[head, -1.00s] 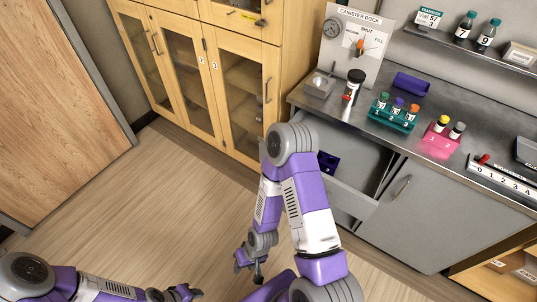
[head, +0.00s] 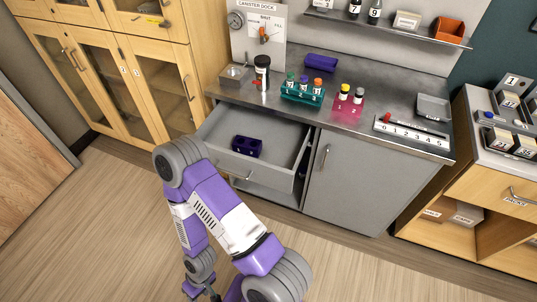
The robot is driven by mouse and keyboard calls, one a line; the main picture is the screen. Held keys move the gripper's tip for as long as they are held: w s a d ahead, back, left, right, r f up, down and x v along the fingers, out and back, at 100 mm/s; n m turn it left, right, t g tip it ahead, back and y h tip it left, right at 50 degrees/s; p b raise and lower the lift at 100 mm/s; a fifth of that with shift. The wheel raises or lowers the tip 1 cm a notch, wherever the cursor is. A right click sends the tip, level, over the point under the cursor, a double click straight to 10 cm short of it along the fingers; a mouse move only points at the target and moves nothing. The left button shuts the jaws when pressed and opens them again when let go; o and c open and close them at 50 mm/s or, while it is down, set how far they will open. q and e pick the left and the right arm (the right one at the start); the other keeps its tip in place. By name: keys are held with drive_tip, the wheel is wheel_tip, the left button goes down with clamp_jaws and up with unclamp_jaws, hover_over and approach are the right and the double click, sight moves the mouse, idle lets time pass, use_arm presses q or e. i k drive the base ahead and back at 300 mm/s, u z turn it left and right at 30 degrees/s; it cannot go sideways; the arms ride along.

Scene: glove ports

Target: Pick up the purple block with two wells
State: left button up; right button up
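The purple block with two wells (head: 247,147) lies in the open grey drawer (head: 213,131) under the counter, its dark wells facing up. My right arm comes up from the bottom and bends in front of the drawer's left side. My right gripper (head: 206,292) hangs low at the bottom edge, well away from the block. It is partly cut off, and its opening is unclear. My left gripper is out of view.
A grey door (head: 352,180) is right of the drawer. Floor lies open in front.

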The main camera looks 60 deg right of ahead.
sight(244, 145)
drive_tip(key=k, duration=0.2)
drive_tip(key=z, duration=1.05)
